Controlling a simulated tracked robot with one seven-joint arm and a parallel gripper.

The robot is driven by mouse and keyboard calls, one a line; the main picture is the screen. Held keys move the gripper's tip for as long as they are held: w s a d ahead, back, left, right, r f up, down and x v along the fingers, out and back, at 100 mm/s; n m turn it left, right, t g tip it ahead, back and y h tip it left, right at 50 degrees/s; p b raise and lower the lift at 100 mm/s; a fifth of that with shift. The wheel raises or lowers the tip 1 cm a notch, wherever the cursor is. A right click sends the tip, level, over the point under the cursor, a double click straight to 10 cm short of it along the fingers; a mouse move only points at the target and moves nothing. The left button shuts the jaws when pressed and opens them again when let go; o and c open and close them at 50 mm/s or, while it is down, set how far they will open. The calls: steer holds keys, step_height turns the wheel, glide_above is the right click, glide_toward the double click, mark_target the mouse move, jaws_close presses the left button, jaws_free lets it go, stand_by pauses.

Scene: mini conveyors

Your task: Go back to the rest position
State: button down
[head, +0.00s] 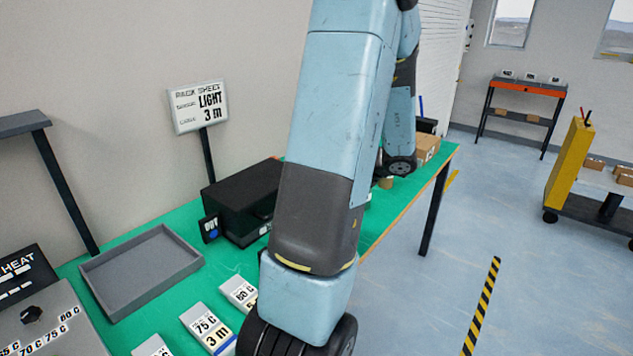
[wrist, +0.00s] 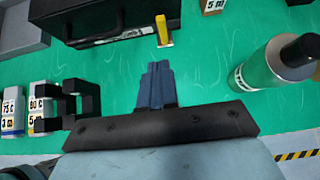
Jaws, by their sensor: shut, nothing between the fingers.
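My gripper (wrist: 158,85) shows in the wrist view with its dark blue fingers together and nothing between them. It hangs over the green table (wrist: 215,70), in front of a black box (wrist: 90,15). In the head view my arm crosses the middle of the picture and hides part of the table; my gripper cannot be made out there.
A green bottle with a black cap (wrist: 275,65) stands right of my gripper. A yellow handle (wrist: 162,28) is ahead of it. Labelled cards (head: 207,325), a grey tray (head: 145,272) and a black box (head: 240,205) are on the table. Floor at right is mostly clear.

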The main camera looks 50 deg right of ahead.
steer(key=shift+r, duration=0.1)
steer(key=w+a+r+n+g+y, duration=0.1)
steer(key=w+a+r+n, duration=0.2)
steer(key=a+n, duration=0.35)
steer(key=w+a+r+n+g+y, duration=0.15)
steer(key=w+a+r+n, duration=0.25)
steer(key=a, duration=0.6)
steer(key=w+a+r+n+g+y, duration=0.1)
steer(key=w+a+r+n, duration=0.2)
steer(key=a+n, duration=0.35)
steer(key=s+a+r+n+h, duration=0.1)
steer(key=s+a+r+n, duration=0.2)
steer(key=a+n, duration=0.3)
steer(key=s+a+r+n+h, duration=0.1)
steer(key=s+a+r+n, duration=0.2)
steer(key=a+n, duration=0.3)
steer(key=s+a+r+n+h, duration=0.1)
steer(key=s+a+r+n, duration=0.2)
steer(key=a+n, duration=0.3)
steer(key=a, duration=0.3)
steer(key=shift+s+a+r+n+g+h, duration=0.15)
steer(key=shift+s+n+g+h, duration=0.2)
steer(key=shift+s+n, duration=0.05)
